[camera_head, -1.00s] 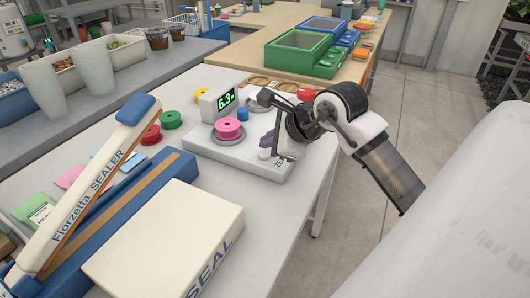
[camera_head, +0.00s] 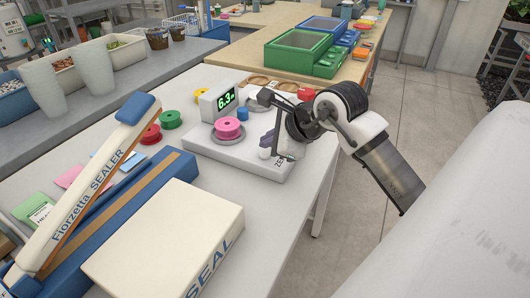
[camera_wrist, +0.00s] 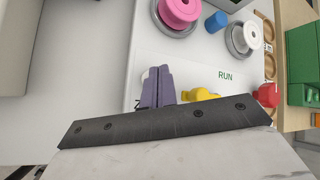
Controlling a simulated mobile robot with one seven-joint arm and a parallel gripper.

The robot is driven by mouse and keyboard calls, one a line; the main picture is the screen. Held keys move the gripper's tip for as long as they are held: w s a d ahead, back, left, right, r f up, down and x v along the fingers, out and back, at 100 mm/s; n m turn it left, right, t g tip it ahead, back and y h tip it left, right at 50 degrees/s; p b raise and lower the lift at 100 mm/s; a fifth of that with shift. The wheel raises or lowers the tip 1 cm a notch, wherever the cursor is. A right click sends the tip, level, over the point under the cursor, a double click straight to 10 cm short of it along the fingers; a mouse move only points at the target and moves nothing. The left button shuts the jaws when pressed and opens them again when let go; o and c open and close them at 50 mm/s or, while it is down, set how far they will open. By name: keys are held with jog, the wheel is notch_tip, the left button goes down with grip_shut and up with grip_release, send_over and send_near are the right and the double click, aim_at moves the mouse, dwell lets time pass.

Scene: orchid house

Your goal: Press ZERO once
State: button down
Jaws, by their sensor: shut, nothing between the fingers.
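The white scale (camera_head: 217,150) stands on the bench, its green display (camera_head: 226,99) reading 6.3. Lettering starting "ZE" (camera_head: 279,163) shows on its front right edge, the rest cut off by my arm. My gripper (camera_head: 266,147) is shut and empty, its purple fingers low over the right part of the scale. In the wrist view the fingers (camera_wrist: 157,90) are together over the white scale, with a small pale piece beside them. The word RUN (camera_wrist: 225,76) is to their right. I cannot make out the ZERO button or whether the fingertips touch it.
A pink spool (camera_head: 228,128) sits on the scale pan, with a blue cylinder (camera_head: 243,114) behind it. A yellow piece (camera_wrist: 200,94) and red knob (camera_wrist: 268,94) are right of the fingers. The blue and cream sealer (camera_head: 95,190) fills the front left.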

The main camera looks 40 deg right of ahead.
jog(key=shift+f+b, duration=0.85)
jog(key=shift+b, duration=0.55)
dwell(0.5)
dwell(0.4)
jog(key=shift+r, duration=0.9)
jog(key=shift+r+p, duration=1.1)
jog(key=shift+r, duration=1.45)
jog(key=shift+f, duration=0.1)
